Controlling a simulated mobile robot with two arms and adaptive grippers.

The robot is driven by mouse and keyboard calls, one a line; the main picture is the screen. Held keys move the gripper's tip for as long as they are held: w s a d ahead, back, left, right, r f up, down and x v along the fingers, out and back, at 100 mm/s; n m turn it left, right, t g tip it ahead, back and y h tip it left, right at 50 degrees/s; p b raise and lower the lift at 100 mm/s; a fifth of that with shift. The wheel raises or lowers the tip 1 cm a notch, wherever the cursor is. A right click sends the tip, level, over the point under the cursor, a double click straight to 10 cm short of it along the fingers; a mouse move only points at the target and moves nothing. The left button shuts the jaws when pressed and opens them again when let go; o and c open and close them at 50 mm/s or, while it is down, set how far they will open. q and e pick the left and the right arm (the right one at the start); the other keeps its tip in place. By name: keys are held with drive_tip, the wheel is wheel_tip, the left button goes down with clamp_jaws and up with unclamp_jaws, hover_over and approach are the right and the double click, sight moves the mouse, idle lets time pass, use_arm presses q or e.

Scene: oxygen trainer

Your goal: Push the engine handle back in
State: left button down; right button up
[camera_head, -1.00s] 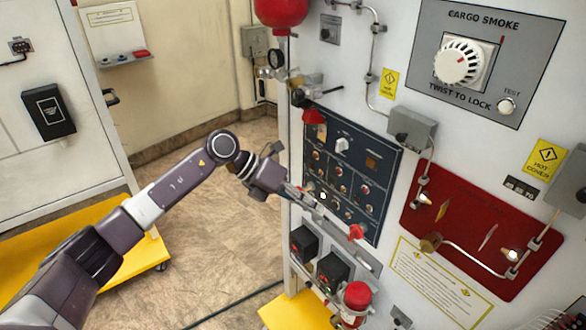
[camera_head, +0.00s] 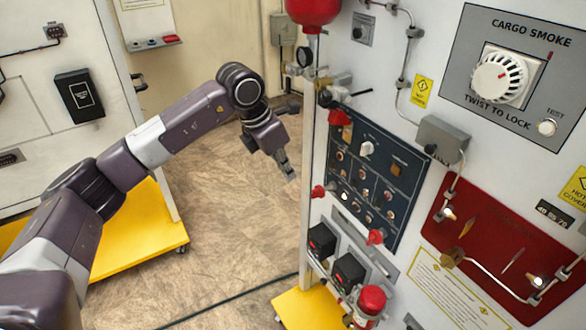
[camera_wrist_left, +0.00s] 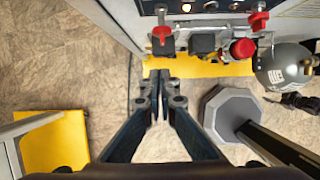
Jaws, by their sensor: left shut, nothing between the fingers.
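Two red handles stand out from the grey strip under the dark blue switch panel (camera_head: 375,175). The left handle (camera_head: 318,191) appears to stick out farther than the right handle (camera_head: 376,237). The left wrist view also shows the left handle (camera_wrist_left: 162,33) above my fingertips and the right handle (camera_wrist_left: 259,20) farther right. My left gripper (camera_head: 290,177) points down, left of the panel and apart from the left handle. Its fingers (camera_wrist_left: 159,77) are shut and empty.
Two black boxes (camera_head: 321,241) and a red-capped part (camera_head: 371,300) project below the handles. A red guarded panel (camera_head: 500,235) is at right. A yellow base (camera_head: 300,306) lies below. Open floor (camera_head: 225,220) is left of the cabinet.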

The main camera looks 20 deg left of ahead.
sight(320, 191)
use_arm(q)
drive_tip(key=w+d+f+p, duration=0.4)
drive_tip(key=w+f, duration=0.1)
drive_tip(key=f, duration=0.2)
drive_tip(key=shift+w, duration=0.2)
drive_tip(key=shift+d+f, duration=0.1)
